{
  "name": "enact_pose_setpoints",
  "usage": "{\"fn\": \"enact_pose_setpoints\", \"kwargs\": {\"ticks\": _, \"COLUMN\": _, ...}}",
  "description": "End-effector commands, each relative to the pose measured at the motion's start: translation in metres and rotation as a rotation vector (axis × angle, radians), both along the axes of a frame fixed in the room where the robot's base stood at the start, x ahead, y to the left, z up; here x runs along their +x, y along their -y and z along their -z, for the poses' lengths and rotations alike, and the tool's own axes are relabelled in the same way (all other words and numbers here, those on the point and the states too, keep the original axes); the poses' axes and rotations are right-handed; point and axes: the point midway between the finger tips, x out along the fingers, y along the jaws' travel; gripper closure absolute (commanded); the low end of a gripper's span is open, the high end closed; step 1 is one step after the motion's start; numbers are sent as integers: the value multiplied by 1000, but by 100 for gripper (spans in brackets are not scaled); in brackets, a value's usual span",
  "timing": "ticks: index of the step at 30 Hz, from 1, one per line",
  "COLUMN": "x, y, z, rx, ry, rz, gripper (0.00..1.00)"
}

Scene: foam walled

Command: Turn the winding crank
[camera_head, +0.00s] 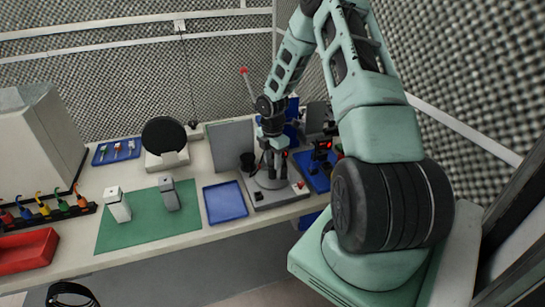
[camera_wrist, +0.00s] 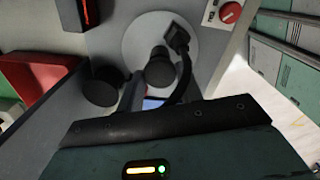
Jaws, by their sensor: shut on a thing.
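The winding station is a grey base (camera_head: 285,196) on the bench with a round light-grey disc (camera_head: 270,182) on it. The disc also shows in the wrist view (camera_wrist: 137,45). My gripper (camera_head: 272,170) points down over the disc and is shut on the crank's handle, which it largely hides in the head view. In the wrist view a dark round knob (camera_wrist: 160,70) stands in front of my gripper, over the disc. The crank's arm and exact angle cannot be made out.
A black cylinder (camera_head: 247,162) stands close left of the disc. A red knob (camera_head: 300,185) is at the base's right. A blue tray (camera_head: 225,203) and green mat (camera_head: 150,222) lie left. Dark devices (camera_head: 321,152) stand close right. An upright grey panel (camera_head: 232,145) is behind.

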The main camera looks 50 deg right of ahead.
Motion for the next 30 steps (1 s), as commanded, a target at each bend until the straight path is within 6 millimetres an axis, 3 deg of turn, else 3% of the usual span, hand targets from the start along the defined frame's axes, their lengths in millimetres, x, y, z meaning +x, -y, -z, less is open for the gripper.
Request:
{"fn": "enact_pose_setpoints", "kwargs": {"ticks": 18, "x": 1, "y": 1, "z": -3, "rx": -3, "ry": 4, "rz": -294, "gripper": 87}}
{"fn": "enact_pose_setpoints", "kwargs": {"ticks": 30, "x": 1, "y": 1, "z": -2, "rx": -3, "ry": 4, "rz": -398, "gripper": 87}}
